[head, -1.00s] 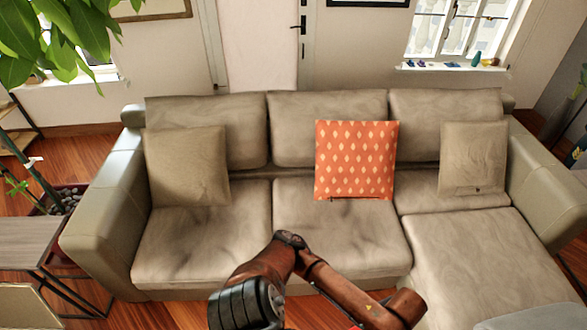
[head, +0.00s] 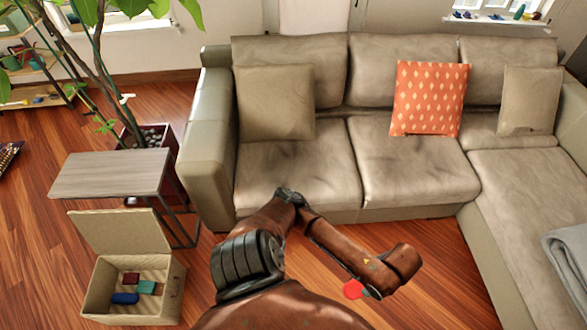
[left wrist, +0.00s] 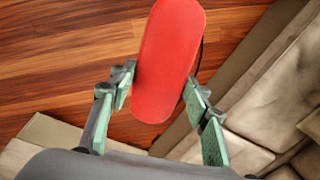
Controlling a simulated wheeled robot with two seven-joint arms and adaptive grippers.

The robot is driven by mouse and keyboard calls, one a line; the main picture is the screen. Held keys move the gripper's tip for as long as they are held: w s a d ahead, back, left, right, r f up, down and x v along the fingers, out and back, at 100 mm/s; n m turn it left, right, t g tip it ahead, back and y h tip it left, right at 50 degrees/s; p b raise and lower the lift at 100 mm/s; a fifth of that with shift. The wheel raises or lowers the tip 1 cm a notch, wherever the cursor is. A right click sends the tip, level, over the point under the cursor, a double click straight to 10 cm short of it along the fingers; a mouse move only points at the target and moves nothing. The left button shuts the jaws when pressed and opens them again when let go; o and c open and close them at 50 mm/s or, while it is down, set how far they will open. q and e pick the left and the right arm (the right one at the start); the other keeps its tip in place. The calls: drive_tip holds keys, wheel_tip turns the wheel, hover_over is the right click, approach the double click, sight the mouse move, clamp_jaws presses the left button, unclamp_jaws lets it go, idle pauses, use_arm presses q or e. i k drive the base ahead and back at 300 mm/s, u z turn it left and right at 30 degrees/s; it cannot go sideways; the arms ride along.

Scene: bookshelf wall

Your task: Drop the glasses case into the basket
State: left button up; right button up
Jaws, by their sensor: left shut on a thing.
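The red, rounded, elongated glasses case (left wrist: 170,60) is held between the two green-padded fingers of my left gripper (left wrist: 158,95) in the left wrist view. In the head view only a small red part of the case (head: 353,289) shows below my brown forearm; the left gripper itself is hidden there. A beige open-topped basket (head: 98,288) with its lid raised stands on the floor at the lower left of the head view. It holds several small red, teal and blue blocks. The case is well to the right of the basket. My right gripper is not in view.
A small grey-topped side table (head: 110,174) stands just behind the basket. A potted plant (head: 160,150) is beyond it. A large grey-beige sofa (head: 300,175) with cushions fills the middle and right. Wooden floor (head: 40,185) is clear left of the basket.

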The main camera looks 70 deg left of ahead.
sight(143, 278)
drive_tip(key=k, duration=0.55)
drive_tip(key=u, duration=3.05)
drive_tip(key=i, duration=0.5)
drive_tip(key=u, duration=0.1)
